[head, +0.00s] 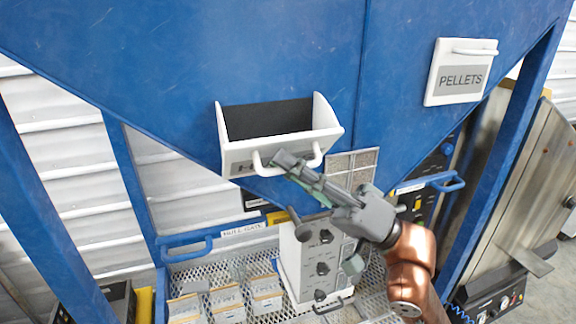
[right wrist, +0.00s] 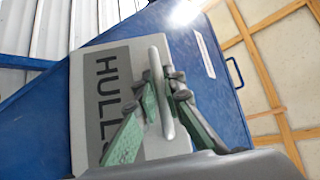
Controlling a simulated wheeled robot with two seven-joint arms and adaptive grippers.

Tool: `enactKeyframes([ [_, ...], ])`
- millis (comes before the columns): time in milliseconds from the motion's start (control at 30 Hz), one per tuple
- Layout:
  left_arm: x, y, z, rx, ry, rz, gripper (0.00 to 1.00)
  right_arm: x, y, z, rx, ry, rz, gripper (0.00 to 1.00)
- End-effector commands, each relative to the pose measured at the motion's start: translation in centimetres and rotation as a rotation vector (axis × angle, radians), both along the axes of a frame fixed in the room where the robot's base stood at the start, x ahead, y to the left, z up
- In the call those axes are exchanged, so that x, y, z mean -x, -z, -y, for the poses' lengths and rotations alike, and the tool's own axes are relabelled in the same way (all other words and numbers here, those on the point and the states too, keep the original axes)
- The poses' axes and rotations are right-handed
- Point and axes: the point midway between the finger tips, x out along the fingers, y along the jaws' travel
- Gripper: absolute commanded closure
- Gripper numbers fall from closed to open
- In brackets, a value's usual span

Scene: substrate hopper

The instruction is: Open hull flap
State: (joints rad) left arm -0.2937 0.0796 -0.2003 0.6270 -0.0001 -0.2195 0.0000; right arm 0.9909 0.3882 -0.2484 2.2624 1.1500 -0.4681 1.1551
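The hull flap (head: 238,158) is a white bin-like flap low on the blue hopper in the head view. It is tilted out at the top, showing a dark opening behind it. Its front, lettered HULLS, fills much of the right wrist view (right wrist: 120,60). Its white bar handle (head: 258,164) is on the front. My right gripper (head: 285,164) reaches up from the lower right. In the right wrist view its green-padded fingers (right wrist: 164,95) are on either side of the handle (right wrist: 159,60) and appear closed on it. My left gripper is not in view.
A shut white flap (head: 460,82) labelled PELLETS is at the upper right. Below are a mesh shelf (head: 235,268) with several small packets (head: 227,300), a grey-white box with knobs (head: 318,262), and blue handles (head: 187,247). Blue frame posts (head: 135,185) stand at the sides.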

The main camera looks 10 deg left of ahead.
Motion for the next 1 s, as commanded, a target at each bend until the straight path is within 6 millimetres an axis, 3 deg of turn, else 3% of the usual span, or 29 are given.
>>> enactKeyframes([
  [467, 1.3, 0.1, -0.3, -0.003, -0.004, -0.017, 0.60, 0.0, 0.3, 0.5, 0.001, 0.002, 0.000, 0.84],
  [1000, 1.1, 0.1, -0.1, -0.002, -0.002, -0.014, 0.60, 0.6, 5.2, 7.8, 0.001, 0.002, -0.003, 0.84],
])
